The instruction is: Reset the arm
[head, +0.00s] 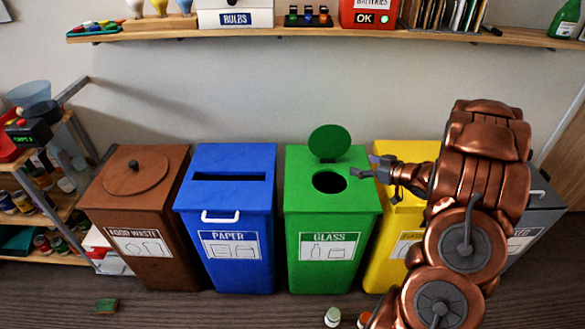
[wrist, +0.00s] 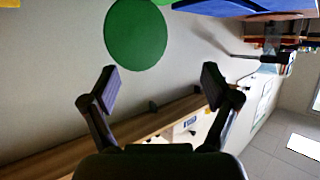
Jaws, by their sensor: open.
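My gripper (head: 364,167) is at the end of my copper arm, in front of the yellow bin and just right of the green glass bin's opening in the head view. In the wrist view my gripper (wrist: 160,88) has its two fingers wide apart with nothing between them. The green glass bin (head: 328,265) has its round lid (head: 329,142) raised behind a dark round hole. The lid also shows in the wrist view (wrist: 136,35), beyond the fingers. My arm hides much of the yellow bin (head: 399,222) and part of the grey bin (head: 541,208).
A brown food waste bin (head: 150,255) and a blue paper bin (head: 230,276) stand to the left. A wall shelf (head: 330,31) holds several items above. A rack (head: 30,212) stands at far left.

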